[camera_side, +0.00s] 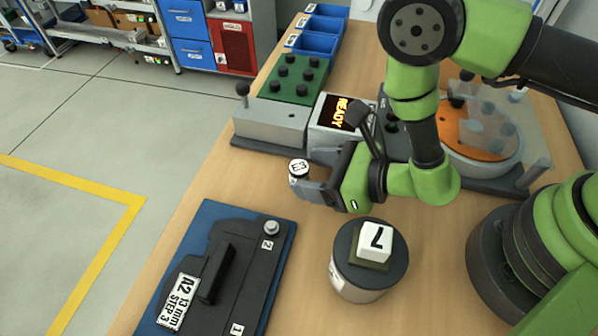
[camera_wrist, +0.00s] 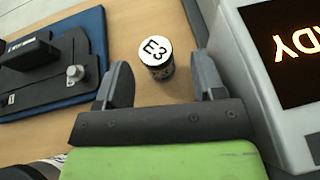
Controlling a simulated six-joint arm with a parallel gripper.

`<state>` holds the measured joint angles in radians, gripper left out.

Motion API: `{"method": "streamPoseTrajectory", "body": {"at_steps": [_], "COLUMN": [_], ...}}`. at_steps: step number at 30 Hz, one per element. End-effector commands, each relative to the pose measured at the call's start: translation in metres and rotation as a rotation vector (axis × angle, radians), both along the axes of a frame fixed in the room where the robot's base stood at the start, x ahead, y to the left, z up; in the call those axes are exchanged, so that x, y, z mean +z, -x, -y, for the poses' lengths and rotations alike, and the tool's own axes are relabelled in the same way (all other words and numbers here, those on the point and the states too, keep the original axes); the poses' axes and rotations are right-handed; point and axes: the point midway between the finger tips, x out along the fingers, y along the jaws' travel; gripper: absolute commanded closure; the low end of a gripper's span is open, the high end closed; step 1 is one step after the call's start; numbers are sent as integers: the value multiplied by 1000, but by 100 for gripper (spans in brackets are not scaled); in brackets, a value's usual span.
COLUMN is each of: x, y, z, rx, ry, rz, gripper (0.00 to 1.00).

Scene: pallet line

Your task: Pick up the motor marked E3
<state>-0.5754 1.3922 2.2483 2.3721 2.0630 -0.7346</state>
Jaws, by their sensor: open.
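The motor marked E3 (camera_side: 299,168) is a small dark cylinder with a white top. In the wrist view the motor (camera_wrist: 156,55) stands on the wooden table, its E3 label facing up. It lies just beyond the tips of my gripper (camera_wrist: 163,78), roughly centred between the two fingers, with space on both sides. In the side view my gripper (camera_side: 312,183) is low over the table and reaches left to the motor, hiding its lower part. The fingers are apart and hold nothing.
A grey unit with a READY display (camera_side: 341,113) stands close behind my gripper. A black fixture (camera_side: 222,279) lies on a blue plate at front left. A dark cylinder (camera_side: 362,279) carries a white block marked 7 (camera_side: 376,241). Table between motor and blue plate is clear.

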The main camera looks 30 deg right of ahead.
Motion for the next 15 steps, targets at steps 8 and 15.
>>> {"method": "streamPoseTrajectory", "body": {"at_steps": [8, 15], "x": [-10, -15], "y": [-26, -33], "z": [-23, -28], "rx": [0, 0], "ry": [-3, -1], "rz": [4, -1], "gripper": [37, 37]}}
